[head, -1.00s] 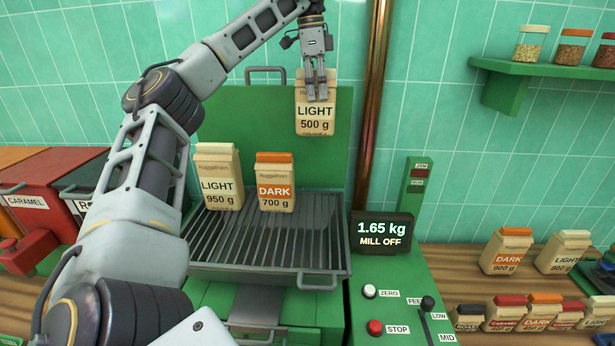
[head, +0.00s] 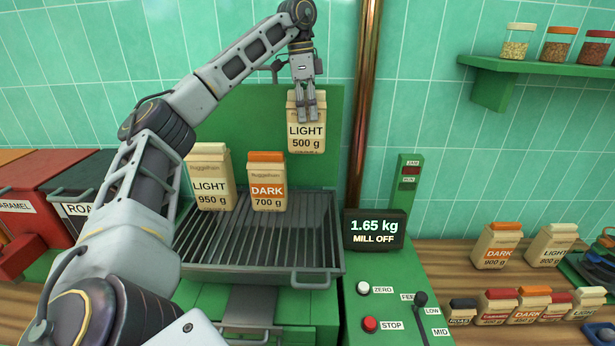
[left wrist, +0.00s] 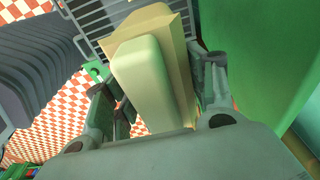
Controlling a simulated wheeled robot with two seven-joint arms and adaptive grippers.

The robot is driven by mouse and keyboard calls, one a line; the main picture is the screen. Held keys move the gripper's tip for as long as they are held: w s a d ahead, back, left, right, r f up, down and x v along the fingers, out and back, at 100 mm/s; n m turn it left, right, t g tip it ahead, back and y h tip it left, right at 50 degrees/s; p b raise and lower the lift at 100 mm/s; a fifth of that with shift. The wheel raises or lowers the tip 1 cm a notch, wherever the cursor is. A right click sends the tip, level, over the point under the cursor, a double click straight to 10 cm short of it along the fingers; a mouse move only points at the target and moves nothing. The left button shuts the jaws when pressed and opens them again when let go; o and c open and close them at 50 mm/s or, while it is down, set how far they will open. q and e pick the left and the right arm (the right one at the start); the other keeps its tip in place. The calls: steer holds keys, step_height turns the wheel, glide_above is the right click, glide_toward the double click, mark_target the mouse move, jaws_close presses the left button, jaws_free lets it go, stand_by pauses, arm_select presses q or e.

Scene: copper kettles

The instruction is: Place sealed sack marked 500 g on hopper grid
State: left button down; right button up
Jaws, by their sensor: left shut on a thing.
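The sack marked LIGHT 500 g (head: 306,138) hangs upright above the right part of the hopper grid. My left gripper (head: 306,118) is shut on its top, from above. In the left wrist view the sack's pale top (left wrist: 142,80) sits between the fingers. The hopper grid (head: 262,245) is a dark slatted rack in front of a green back panel. On it stand a LIGHT 950 g sack (head: 211,188) and a DARK 700 g sack (head: 267,191), side by side at the left and middle. My right gripper is not in view.
The display (head: 375,231) reads 1.65 kg, MILL OFF. A copper pipe (head: 365,100) rises right of the held sack. The grid's right rear and front are bare. More sacks (head: 497,246) stand on the wooden counter at right, under a green shelf (head: 505,72) with jars.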

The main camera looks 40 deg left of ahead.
arm_select(q)
steer(key=shift+f, duration=0.7)
step_height(320, 180, down, 16)
steer(key=b, duration=0.7)
steer(key=shift+r, duration=0.15)
steer(key=shift+f, duration=1.85)
steer(key=c, duration=0.5)
jaws_free()
steer(key=shift+s+f, duration=0.1)
